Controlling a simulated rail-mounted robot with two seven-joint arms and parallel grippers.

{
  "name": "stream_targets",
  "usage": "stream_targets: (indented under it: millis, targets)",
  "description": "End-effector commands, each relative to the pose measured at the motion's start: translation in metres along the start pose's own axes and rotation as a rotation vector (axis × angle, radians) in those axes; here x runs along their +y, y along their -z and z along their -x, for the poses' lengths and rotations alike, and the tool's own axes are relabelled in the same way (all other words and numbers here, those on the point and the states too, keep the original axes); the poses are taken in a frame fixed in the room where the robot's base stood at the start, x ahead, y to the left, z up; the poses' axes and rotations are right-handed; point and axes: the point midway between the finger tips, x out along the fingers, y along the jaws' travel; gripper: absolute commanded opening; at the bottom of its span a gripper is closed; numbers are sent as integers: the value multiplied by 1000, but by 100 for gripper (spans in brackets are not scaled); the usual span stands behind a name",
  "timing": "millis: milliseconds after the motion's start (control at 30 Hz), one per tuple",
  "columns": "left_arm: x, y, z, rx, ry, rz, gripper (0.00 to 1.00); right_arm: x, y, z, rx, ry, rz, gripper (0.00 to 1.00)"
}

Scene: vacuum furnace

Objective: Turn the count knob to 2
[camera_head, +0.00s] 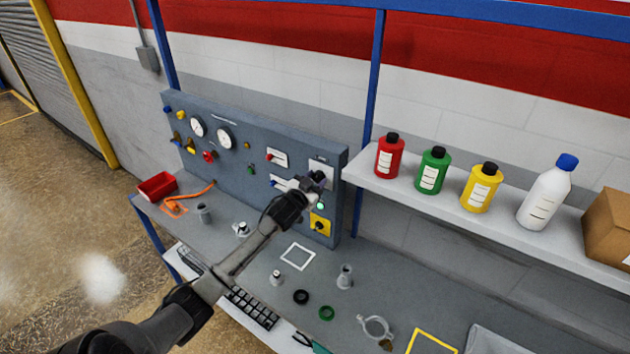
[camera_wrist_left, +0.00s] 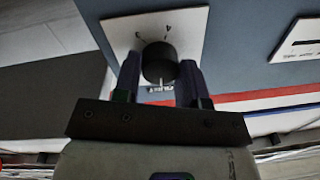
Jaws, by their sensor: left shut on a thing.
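The count knob (camera_wrist_left: 159,62) is a round black knob on a white plate (camera_wrist_left: 190,35) with small dark markings, seen tilted in the left wrist view. My left gripper (camera_wrist_left: 160,78) has one finger on each side of the knob and is shut on it. Part of the lettering beside the knob is hidden by the fingers, and I cannot read the setting. In the head view my left gripper (camera_head: 314,184) is at the right end of the grey control panel (camera_head: 235,172) and hides the knob. My right gripper is not in view.
Just below the gripper are a green light (camera_head: 320,206) and a yellow switch plate (camera_head: 325,222). A shelf (camera_head: 460,202) with several bottles is to the right. The bench (camera_head: 262,262) below holds small metal parts, rings and a clamp (camera_head: 375,326). A red bin (camera_head: 157,186) stands at left.

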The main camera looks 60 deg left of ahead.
Motion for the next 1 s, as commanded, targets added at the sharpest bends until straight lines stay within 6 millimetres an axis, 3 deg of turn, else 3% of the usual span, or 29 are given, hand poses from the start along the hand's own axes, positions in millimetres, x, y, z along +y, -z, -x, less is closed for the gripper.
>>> stream_targets:
  millis: [1000]
  targets:
    - [-1,-1,0,52,10,-941,15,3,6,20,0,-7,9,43]
